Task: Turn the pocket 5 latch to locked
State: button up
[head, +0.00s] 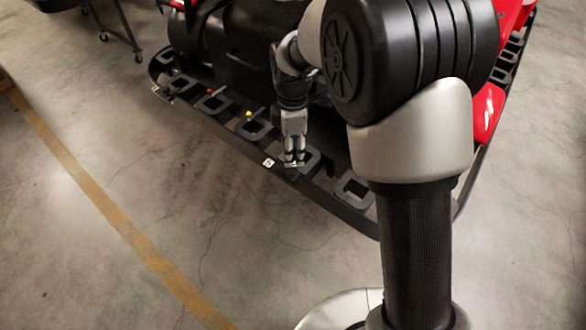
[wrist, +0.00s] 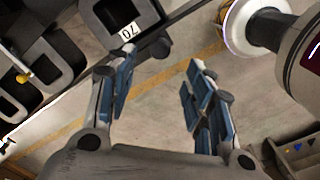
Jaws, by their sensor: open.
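A dark rail with square pockets runs along the kart's near side. My gripper (head: 294,160) is above one pocket (head: 312,158), just right of a small white label (head: 268,162). In the wrist view my gripper (wrist: 163,85) is open, with nothing between its fingers. That view shows a dark pocket (wrist: 108,18) with a white number label (wrist: 129,31) beyond the left finger; I cannot read it surely. A yellow-tipped latch (head: 248,114) stands at the pocket to the left; a yellow knob also shows in the wrist view (wrist: 24,77). I cannot tell which latch is pocket 5's.
An orange-tipped latch (head: 210,92) stands farther left on the rail. Another pocket (head: 353,190) lies right of my gripper. The red and black kart (head: 250,45) is behind the rail. Concrete floor with a yellow line (head: 100,205) lies open in front.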

aim_at(293, 170)
notch_tip(293, 170, down, 8)
jog(key=shift+f+b, duration=0.25)
jog(key=shift+b, duration=0.9)
jog(key=shift+c, duration=0.6)
jog(key=c, duration=1)
